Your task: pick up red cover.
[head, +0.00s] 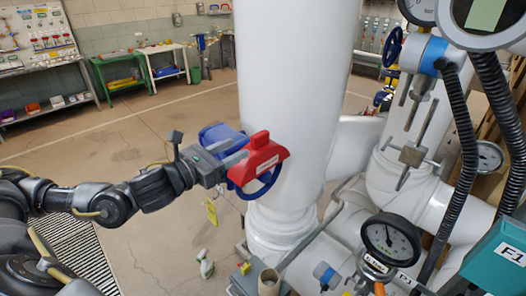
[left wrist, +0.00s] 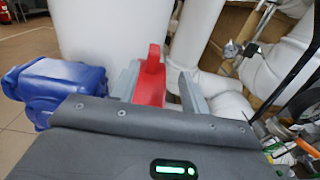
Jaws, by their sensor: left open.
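The red cover (head: 258,160) sits over a blue handwheel (head: 268,182) in front of the large white pipe. My left gripper (head: 232,160) reaches it from the left in the head view. In the left wrist view the cover's upright red tab (left wrist: 151,78) stands between the two grey fingers of my left gripper (left wrist: 158,88). The fingers are open, one on each side of the tab, with a clear gap on the right. Contact on the left side cannot be told. My right gripper is not in view.
A blue body (head: 220,137) is behind the gripper, also at left in the wrist view (left wrist: 55,85). The thick white pipe (head: 292,90) stands close behind the cover. Gauges (head: 390,240) and hoses crowd the right. Open floor (head: 130,150) lies at left.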

